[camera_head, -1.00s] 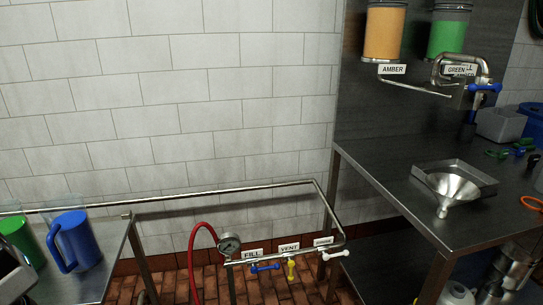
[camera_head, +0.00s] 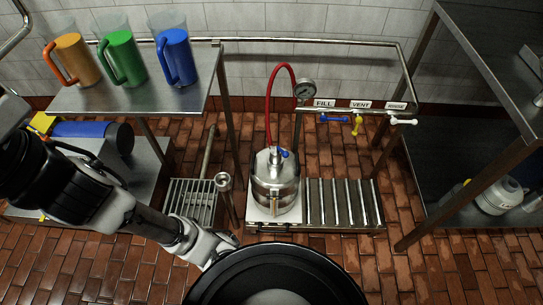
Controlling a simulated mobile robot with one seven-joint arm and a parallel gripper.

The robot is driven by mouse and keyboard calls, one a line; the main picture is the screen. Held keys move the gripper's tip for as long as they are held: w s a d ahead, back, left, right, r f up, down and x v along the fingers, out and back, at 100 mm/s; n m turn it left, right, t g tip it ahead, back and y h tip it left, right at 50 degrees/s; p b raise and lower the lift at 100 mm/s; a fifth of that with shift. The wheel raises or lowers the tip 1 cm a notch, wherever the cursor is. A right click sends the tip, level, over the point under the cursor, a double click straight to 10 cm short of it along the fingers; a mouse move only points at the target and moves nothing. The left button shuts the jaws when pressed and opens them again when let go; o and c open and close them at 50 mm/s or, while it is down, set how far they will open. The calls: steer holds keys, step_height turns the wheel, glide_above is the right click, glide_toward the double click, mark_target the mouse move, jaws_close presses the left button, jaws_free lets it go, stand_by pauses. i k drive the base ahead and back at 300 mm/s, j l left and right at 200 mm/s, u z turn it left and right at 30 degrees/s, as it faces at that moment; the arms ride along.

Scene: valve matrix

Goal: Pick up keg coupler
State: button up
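A steel keg (camera_head: 275,188) stands upright on a low platform in the lower middle of the head view. A small metal fitting with a blue part (camera_head: 282,153) sits at its top, near the lower end of a red hose (camera_head: 270,100). I cannot tell whether this fitting is the keg coupler. A round metal piece on a rod (camera_head: 223,181) shows left of the keg, too small to identify. My arm reaches in from the left, and its far end passes behind a black round shape at the bottom. My gripper's fingers do not show.
Orange, green and blue jugs (camera_head: 120,58) stand on a steel shelf (camera_head: 130,97) at upper left. A gauge (camera_head: 305,90) and FILL and VENT valves (camera_head: 340,118) hang from the rail. Rollers (camera_head: 335,203) lie right of the keg. Brick floor is open at lower right.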

mark_target(276, 156)
steer(key=k+l+u, duration=0.1)
steer(key=k+u, duration=0.4)
steer(key=k, duration=0.3)
steer(key=i+j+z, duration=0.35)
steer(key=i+z, duration=0.15)
steer(key=i+j+z, duration=0.3)
steer(key=i+j, duration=0.2)
steer(key=i+j+z, duration=0.3)
steer(key=i+j, duration=0.15)
steer(key=j, duration=0.2)
